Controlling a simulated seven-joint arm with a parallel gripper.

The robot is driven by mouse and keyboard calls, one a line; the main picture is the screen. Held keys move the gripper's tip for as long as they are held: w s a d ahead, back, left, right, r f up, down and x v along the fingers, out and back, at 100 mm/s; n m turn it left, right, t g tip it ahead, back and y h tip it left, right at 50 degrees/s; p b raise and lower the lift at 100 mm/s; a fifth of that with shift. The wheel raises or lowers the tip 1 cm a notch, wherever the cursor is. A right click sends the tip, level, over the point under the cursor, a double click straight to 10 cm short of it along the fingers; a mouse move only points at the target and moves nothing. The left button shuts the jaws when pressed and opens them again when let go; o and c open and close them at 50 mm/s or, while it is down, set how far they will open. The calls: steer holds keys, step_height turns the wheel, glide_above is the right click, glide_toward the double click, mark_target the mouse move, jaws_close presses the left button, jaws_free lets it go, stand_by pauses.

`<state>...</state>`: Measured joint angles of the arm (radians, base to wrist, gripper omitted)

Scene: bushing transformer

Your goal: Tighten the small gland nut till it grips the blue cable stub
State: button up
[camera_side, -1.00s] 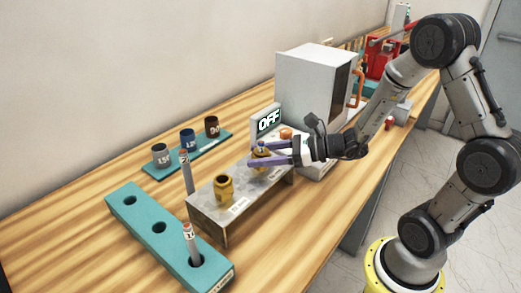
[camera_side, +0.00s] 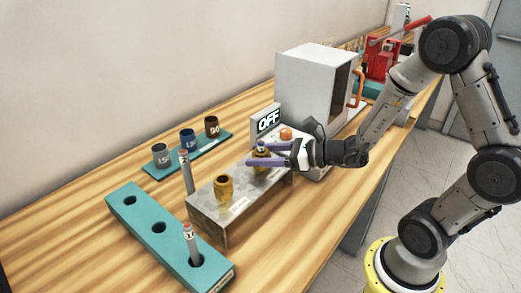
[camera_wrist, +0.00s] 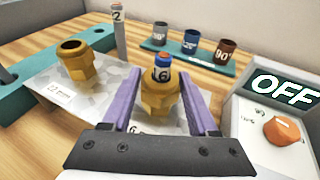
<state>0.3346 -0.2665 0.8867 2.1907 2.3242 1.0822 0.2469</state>
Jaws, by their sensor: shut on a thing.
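The small gland nut (camera_wrist: 160,100) is brass and stands upright on the grey metal bracket (camera_side: 211,208). The fingers hide parts of the nut's sides. A larger brass gland (camera_side: 223,188) stands open and empty on the bracket's left part; it also shows in the wrist view (camera_wrist: 78,64).
A teal rack (camera_side: 133,205) with holes holds a grey stub (camera_side: 190,243). Another grey stub (camera_side: 186,172) stands behind the bracket. Three cups, grey, blue and brown, sit on a teal strip (camera_side: 174,162). A box with an OFF display (camera_side: 268,121) and orange knob (camera_wrist: 281,130) is close to my gripper's right.

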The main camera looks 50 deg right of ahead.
mark_target(269, 154)
steer(key=shift+a+h, duration=0.1)
steer(key=shift+h, duration=0.2)
steer(key=o, duration=1.5)
steer(key=shift+m, duration=0.3)
steer(key=shift+o, duration=0.2)
steer(key=shift+v, duration=3.05)
